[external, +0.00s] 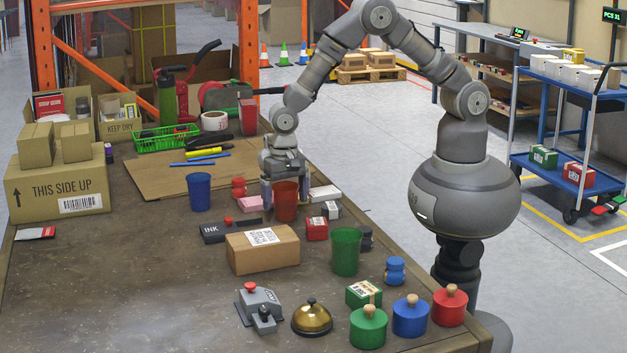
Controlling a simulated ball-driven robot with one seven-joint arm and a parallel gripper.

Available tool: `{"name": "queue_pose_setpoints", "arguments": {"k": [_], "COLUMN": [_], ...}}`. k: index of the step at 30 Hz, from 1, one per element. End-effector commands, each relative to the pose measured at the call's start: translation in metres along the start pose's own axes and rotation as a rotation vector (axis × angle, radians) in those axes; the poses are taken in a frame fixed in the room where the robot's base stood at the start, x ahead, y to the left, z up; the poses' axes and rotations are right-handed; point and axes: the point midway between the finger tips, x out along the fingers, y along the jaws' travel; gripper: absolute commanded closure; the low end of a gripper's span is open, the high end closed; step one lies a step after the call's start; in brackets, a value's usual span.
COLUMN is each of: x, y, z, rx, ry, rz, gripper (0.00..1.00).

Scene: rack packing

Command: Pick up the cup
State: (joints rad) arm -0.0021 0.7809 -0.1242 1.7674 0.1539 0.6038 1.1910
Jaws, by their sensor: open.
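My gripper (285,194) points down over the table (130,280) with its jaws open. Its fingers are on either side of a red cup (286,208), near the rim; I cannot tell whether they touch it. The red cup stands upright, its upper part close under the gripper body. A blue cup (199,192) stands upright to the left, and a green cup (345,252) stands upright to the front right. Both are clear of my gripper.
A cardboard box (262,250) is in front of the red cup. A small red box (316,229) and a black INK box (230,231) are close by. A bell (311,318) and lidded pots (410,317) are at the front. The left front of the table is clear.

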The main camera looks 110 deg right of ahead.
Motion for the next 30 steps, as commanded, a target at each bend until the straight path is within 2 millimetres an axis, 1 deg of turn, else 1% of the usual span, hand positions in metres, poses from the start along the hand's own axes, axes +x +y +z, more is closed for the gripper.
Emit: {"name": "queue_pose_setpoints", "arguments": {"k": [2, 3, 8, 9, 10, 17, 20, 23, 29, 30], "x": [-0.002, -0.002, -0.002, -0.002, -0.002, -0.003, -0.007, -0.016, -0.044, -0.041], "y": [0.0, 0.0, 0.0, 0.0, 0.0, 0.0, -0.001, -0.001, -0.001, 0.009], "z": [0.0, 0.0, 0.0, 0.0, 0.0, 0.0, 0.0, 0.0, 0.0, 0.002], "rx": [0.0, 0.0, -0.001, -0.001, -0.001, -0.001, -0.001, -0.002, 0.0, 0.001], "ry": [0.0, 0.0, 0.0, 0.0, 0.0, 0.0, 0.0, 0.001, 0.001, -0.001], "rz": [-0.001, -0.001, -0.001, -0.001, -0.001, -0.001, -0.002, -0.003, -0.002, 0.0], "gripper": [0.0, 0.05, 0.41, 0.51, 0.53, 0.53, 0.53, 0.54, 0.54, 0.54]}}
